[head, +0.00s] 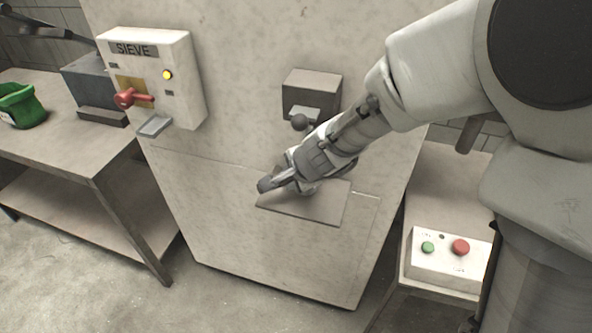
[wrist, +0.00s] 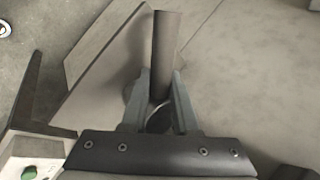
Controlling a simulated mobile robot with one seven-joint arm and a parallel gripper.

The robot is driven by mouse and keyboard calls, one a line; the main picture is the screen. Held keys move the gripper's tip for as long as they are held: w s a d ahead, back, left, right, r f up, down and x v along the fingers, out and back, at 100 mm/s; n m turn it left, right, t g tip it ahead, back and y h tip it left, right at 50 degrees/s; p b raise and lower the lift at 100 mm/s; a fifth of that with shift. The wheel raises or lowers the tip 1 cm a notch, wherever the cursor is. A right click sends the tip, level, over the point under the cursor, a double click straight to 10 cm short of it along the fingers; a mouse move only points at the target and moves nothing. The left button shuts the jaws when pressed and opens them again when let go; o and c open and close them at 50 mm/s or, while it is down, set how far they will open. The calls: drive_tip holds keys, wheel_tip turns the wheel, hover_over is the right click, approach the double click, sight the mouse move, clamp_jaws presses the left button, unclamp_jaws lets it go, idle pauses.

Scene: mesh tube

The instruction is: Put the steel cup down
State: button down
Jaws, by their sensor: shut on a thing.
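My gripper (head: 286,179) is in front of the pale machine, just above a flat grey shelf (head: 318,207). Its jaws are shut on a dark grey cylindrical thing, which I take to be the steel cup (head: 266,185). In the wrist view the cup (wrist: 166,42) shows as a narrow cylinder reaching up and away between the two fingers (wrist: 158,100). The shelf (wrist: 92,85) lies behind and left of it there. I cannot tell whether the cup touches the shelf. Its lower part is hidden by the fingers.
A green and red button box (head: 446,259) stands at right.

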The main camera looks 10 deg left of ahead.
drive_tip(key=shift+f, duration=0.55)
drive_tip(key=shift+f, duration=0.1)
drive_tip(key=shift+f+b, duration=0.15)
drive_tip(key=shift+b, duration=0.2)
drive_tip(key=c, duration=0.7)
unclamp_jaws()
